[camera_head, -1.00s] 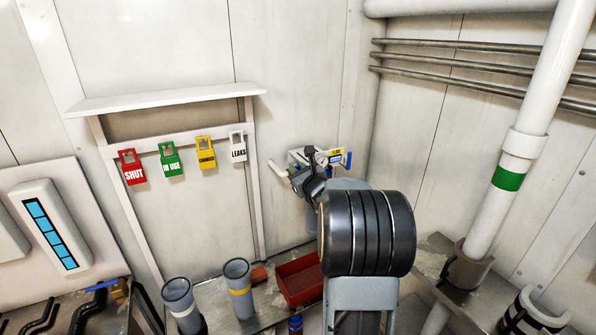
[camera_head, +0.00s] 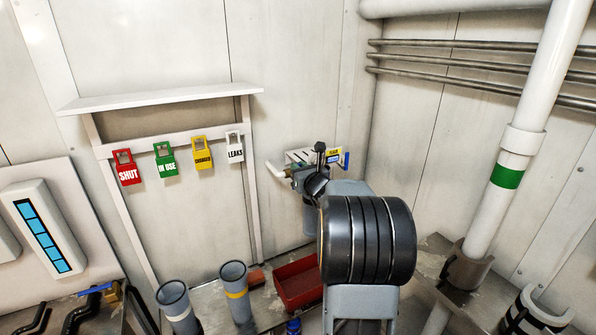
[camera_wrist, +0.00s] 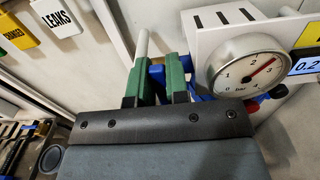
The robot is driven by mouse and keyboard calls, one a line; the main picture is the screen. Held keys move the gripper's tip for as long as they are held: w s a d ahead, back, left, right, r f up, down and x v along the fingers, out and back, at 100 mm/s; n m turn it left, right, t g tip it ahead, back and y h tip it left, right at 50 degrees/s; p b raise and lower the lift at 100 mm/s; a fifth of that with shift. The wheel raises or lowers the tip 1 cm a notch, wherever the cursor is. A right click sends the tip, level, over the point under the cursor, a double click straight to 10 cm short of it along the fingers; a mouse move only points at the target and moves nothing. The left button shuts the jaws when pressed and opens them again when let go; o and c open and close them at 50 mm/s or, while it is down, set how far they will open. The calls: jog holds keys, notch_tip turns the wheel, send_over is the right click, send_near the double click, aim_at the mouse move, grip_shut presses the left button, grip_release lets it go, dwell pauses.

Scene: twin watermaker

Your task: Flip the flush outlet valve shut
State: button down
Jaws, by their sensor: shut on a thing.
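In the wrist view, my gripper (camera_wrist: 160,82) has green fingers closed around a blue handle (camera_wrist: 157,72), which looks like the valve's lever. Its body and most of its length are hidden behind the fingers and the dark gripper housing. A white pipe end (camera_wrist: 142,45) rises just behind the left finger. In the head view, the white pipe stub (camera_head: 276,171) sticks out to the left of the panel, and my arm hides the fingers and the held handle. The valve's exact angle cannot be told.
A round pressure gauge (camera_wrist: 248,65) sits on a white panel (camera_wrist: 205,35) close to the right finger. Hanging tags, including a white LEAKS tag (camera_head: 235,147), are on the rack to the left. A red tray (camera_head: 298,284) and grey cups (camera_head: 235,290) stand below.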

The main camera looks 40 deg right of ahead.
jog(key=c, duration=1.1)
grip_release()
jog(key=shift+a, duration=0.1)
jog(key=shift+n, duration=0.3)
jog(key=s+a+n+b, duration=0.1)
jog(key=s+a+n, duration=0.2)
jog(key=s, duration=1.1)
jog(key=shift+s+a+f+n+g+y, duration=0.45)
jog(key=shift+a+f+n+g+y, duration=1.1)
jog(key=shift+a+n, duration=2)
jog(key=shift+s+a+f+n+g+y, duration=0.45)
jog(key=shift+a+f+n+g+y, duration=1.1)
jog(key=shift+a+n, duration=1.9)
jog(key=shift+s+a+f+n+g+y, duration=0.45)
jog(key=shift+a+f+n+g+y, duration=1.1)
jog(key=shift+a+n, duration=2)
